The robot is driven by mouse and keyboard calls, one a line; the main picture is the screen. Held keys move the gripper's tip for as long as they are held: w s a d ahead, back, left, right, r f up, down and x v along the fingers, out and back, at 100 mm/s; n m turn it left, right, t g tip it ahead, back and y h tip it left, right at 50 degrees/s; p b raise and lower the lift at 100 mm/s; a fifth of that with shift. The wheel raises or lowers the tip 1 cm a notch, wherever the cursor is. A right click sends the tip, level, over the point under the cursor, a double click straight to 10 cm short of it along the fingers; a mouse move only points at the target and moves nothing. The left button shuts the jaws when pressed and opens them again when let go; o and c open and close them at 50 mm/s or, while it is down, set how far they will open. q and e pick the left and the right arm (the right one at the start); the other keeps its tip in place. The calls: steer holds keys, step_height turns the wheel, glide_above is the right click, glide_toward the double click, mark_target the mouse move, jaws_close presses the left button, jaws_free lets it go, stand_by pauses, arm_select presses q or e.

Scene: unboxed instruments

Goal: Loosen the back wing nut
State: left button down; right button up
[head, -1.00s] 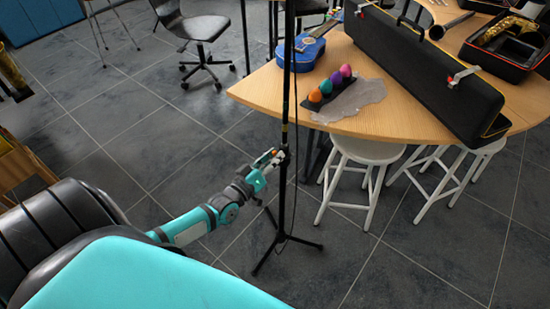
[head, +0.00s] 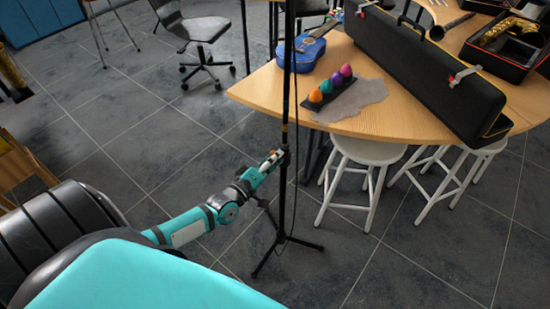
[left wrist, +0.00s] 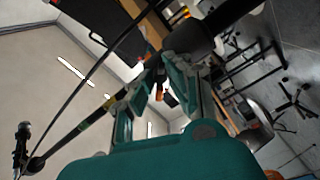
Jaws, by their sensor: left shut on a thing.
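A black stand (head: 288,190) rises from a tripod base on the floor, left of the table. My left gripper (head: 276,158) is at the joint of its pole, at about mid-height. In the left wrist view the stand's pole (left wrist: 80,128) runs diagonally past the teal fingers (left wrist: 160,88), with a thick black collar (left wrist: 192,42) close by. The fingers are shut on a small part there, apparently the back wing nut, which they mostly hide. My right gripper is in neither view.
A wooden table (head: 395,118) holds a long black case (head: 425,70), a blue guitar (head: 302,50) and several colored eggs (head: 327,86). White stools (head: 362,165) stand under it. A thin cable hangs beside the pole.

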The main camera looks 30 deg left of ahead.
arm_select(q)
steer(key=shift+s+f, duration=0.1)
steer(key=shift+f, duration=0.1)
steer(key=c, duration=1.3)
jaws_free()
steer(key=shift+a, duration=0.1)
steer(key=shift+c, duration=0.2)
steer(key=shift+o, duration=0.3)
steer(key=shift+r, duration=0.15)
steer(key=s, duration=1.2)
steer(key=shift+a, duration=0.45)
